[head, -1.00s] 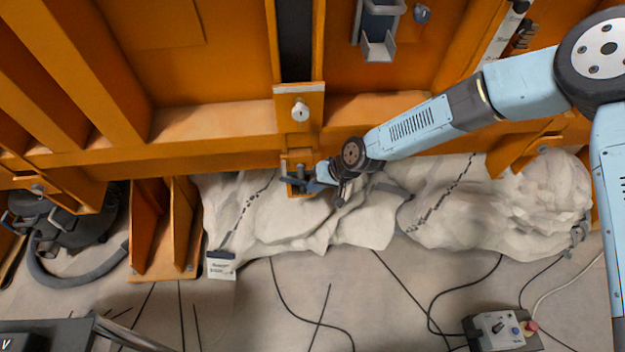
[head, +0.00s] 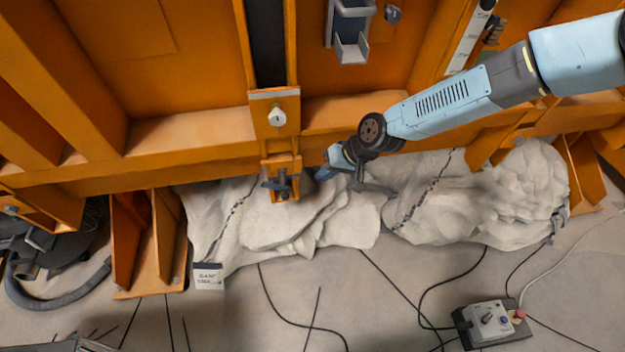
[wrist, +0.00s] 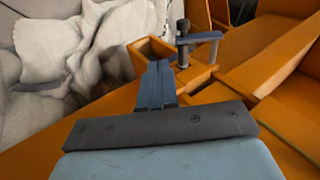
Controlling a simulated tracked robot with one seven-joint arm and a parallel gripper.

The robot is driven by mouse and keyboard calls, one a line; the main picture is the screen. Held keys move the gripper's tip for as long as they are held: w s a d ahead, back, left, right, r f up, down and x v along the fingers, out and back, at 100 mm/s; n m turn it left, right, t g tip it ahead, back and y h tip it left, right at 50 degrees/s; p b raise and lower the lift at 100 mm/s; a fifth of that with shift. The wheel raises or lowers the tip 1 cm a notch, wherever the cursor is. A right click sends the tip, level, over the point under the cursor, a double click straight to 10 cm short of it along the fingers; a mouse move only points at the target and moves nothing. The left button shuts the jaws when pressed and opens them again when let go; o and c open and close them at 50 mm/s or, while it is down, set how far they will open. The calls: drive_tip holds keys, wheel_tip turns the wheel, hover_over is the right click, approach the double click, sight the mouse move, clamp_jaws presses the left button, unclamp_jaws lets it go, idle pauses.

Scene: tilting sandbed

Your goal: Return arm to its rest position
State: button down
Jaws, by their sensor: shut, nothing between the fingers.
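My arm (head: 445,108) reaches in from the upper right of the head view, over the pale crumpled sheeting. My gripper (head: 320,176) is at its lower left end, pointing left towards a dark handle (head: 282,184) on an orange bracket (head: 283,163). A gap shows between gripper and handle. In the wrist view, the fingers of my gripper (wrist: 160,66) are together and empty. Orange pocket walls lie close around the fingers.
Orange steel beams (head: 180,150) fill the back. Pale sheeting (head: 300,225) lies bunched below. A grey holder (head: 351,35) hangs on the orange panel. A control box (head: 490,320) and several cables lie on the floor. A black vacuum (head: 50,250) stands at left.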

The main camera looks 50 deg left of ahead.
drive_tip(key=v, duration=0.3)
drive_tip(key=shift+w+d+f, duration=0.1)
drive_tip(key=shift+w+d, duration=0.1)
drive_tip(key=shift+w, duration=0.1)
